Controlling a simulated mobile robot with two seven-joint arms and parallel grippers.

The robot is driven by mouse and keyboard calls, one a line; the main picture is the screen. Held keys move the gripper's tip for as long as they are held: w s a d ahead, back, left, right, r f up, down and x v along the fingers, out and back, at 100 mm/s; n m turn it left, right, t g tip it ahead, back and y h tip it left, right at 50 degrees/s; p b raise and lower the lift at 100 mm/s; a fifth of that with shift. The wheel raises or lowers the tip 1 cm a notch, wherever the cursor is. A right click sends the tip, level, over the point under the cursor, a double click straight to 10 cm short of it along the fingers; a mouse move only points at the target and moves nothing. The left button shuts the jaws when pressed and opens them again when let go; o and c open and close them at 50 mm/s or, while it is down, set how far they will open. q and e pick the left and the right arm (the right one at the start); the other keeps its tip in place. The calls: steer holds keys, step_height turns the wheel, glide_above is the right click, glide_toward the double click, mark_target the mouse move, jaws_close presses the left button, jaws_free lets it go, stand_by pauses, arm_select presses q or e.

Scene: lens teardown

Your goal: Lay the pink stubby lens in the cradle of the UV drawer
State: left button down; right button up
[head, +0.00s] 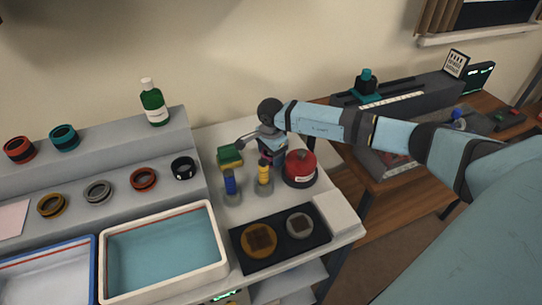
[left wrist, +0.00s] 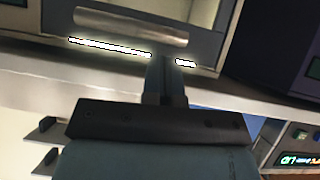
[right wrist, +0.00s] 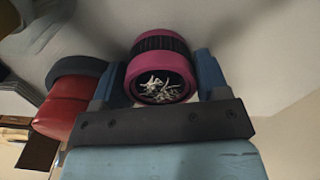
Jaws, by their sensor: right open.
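The pink stubby lens (right wrist: 160,42) shows in the right wrist view as a magenta ring with a black ribbed band and pale shreds inside its open end. My right gripper (right wrist: 162,75) is open, with one finger on each side of the lens; I cannot tell whether they touch it. In the head view the right gripper (head: 270,148) is over the counter, and the lens is mostly hidden there. My left gripper (left wrist: 166,72) looks shut and empty in front of a drawer front with a bar handle (left wrist: 130,25) and lit strip. I cannot make out the cradle.
Beside the right gripper stand a red round pot (head: 300,168), a green-and-yellow sponge (head: 229,156) and blue (head: 230,182) and yellow (head: 264,173) posts. A black tray (head: 281,262) lies in front. Several lens rings and a green bottle (head: 153,104) stand on the left shelves.

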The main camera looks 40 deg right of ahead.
steer(key=c, duration=0.7)
steer(key=shift+r, duration=0.1)
